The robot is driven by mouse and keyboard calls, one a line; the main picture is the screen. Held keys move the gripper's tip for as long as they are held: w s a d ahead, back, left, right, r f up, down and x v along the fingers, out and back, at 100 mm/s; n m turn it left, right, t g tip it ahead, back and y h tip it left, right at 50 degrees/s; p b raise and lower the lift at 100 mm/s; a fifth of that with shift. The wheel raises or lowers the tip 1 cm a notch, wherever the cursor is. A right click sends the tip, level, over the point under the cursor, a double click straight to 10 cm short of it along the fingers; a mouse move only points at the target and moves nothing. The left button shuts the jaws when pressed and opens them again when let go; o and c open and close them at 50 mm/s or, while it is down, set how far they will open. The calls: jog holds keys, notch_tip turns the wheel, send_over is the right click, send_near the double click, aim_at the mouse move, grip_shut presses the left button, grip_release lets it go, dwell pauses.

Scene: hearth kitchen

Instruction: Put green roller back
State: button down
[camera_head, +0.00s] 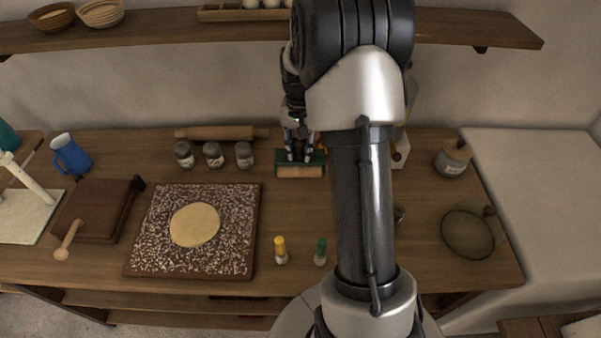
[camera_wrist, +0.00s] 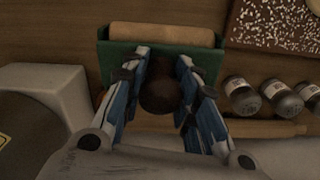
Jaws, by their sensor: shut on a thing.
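The green roller (camera_head: 301,165) has a green body with a tan wooden cylinder along its front. It is at the back of the wooden table, just right of the jars. In the wrist view the green roller (camera_wrist: 118,60) lies across the top, with a dark brown round knob (camera_wrist: 160,97) behind it. My gripper (camera_head: 299,152) points down at it from above, and its blue fingers (camera_wrist: 166,75) are shut around the knob. Whether the roller touches the table or hangs just above it cannot be told. My arm hides part of the table to its right.
Several jars (camera_head: 214,154) and a rolling pin (camera_head: 222,132) are close on the left. A floured board (camera_head: 160,262) with dough (camera_head: 195,225) lies in front left. Yellow-topped (camera_head: 280,250) and green-topped (camera_head: 321,252) shakers stand in front. A shelf (camera_head: 170,24) runs above.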

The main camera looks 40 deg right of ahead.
notch_tip(320, 180, down, 8)
jog(key=shift+d+f+b, duration=0.1)
jog(key=shift+f+b, duration=0.05)
jog(key=shift+b, duration=0.9)
jog(key=shift+s+a+f+b, duration=0.1)
jog(key=shift+s+f+b, duration=0.1)
jog(key=shift+f, duration=0.15)
jog(key=shift+s+a+f+b, duration=0.1)
jog(key=shift+f+b, duration=0.05)
jog(key=shift+f, duration=0.2)
jog(key=c, duration=1.6)
grip_release()
jog(key=o, duration=0.4)
jog(key=shift+w+f, duration=0.1)
jog(key=shift+c, duration=0.2)
